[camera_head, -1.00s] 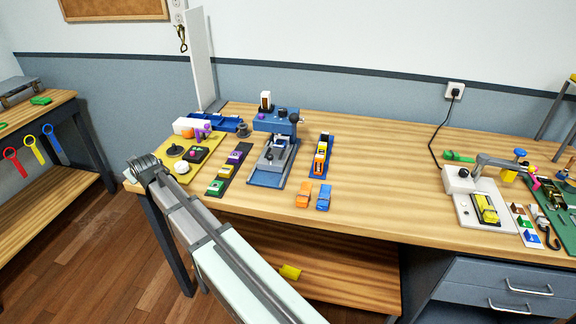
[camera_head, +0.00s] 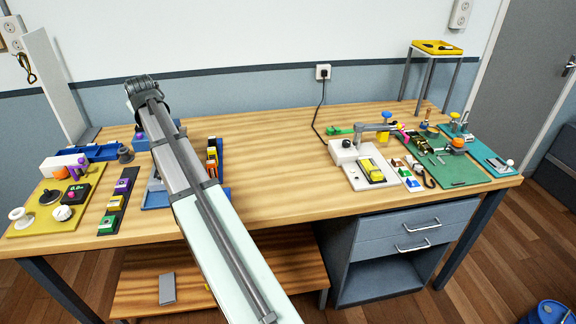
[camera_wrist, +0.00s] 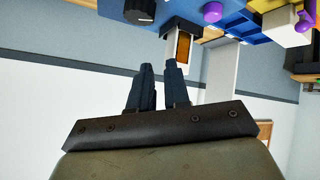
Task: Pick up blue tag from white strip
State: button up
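The white strip (camera_head: 401,168) lies on the right part of the bench, between a white machine base and a dark hook. It carries a row of small tags, brown, green and blue. The blue tag (camera_head: 413,184) is at its near end. My gripper (camera_wrist: 160,66) shows in the wrist view with its two dark fingers apart and nothing between them. In the head view my arm reaches over the left part of the bench, far left of the strip; the gripper itself cannot be made out there. The strip is not in the wrist view.
A white machine (camera_head: 345,152) with a grey arm and yellow block stands left of the strip. A green board (camera_head: 465,172) with parts lies to its right. A blue press (camera_head: 141,140) is partly behind my arm. The bench middle (camera_head: 275,170) is clear.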

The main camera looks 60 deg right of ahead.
jog(key=s+d+f+m+g, duration=0.2)
jog(key=s+d+g, duration=0.1)
jog(key=s+d, duration=1.25)
jog(key=s+d+f+m+g, duration=0.2)
jog(key=s+d+g, duration=0.1)
jog(key=s+d, duration=1.3)
jog(key=m+g+y, duration=0.3)
jog(key=m+y, duration=0.1)
send_over(408, 179)
jog(key=f, duration=1.1)
jog(key=shift+w+d, duration=0.35)
jog(key=shift+s+a+f, duration=0.1)
jog(key=shift+s+f, duration=0.05)
jog(key=shift+f, duration=0.75)
jog(key=shift+s+a+f, duration=0.1)
jog(key=shift+s+f, duration=0.05)
jog(key=shift+f, duration=0.7)
jog(key=shift+s+a+f, duration=0.1)
jog(key=shift+s+f, duration=0.05)
jog(key=shift+f, duration=0.75)
jog(key=shift+c, duration=0.3)
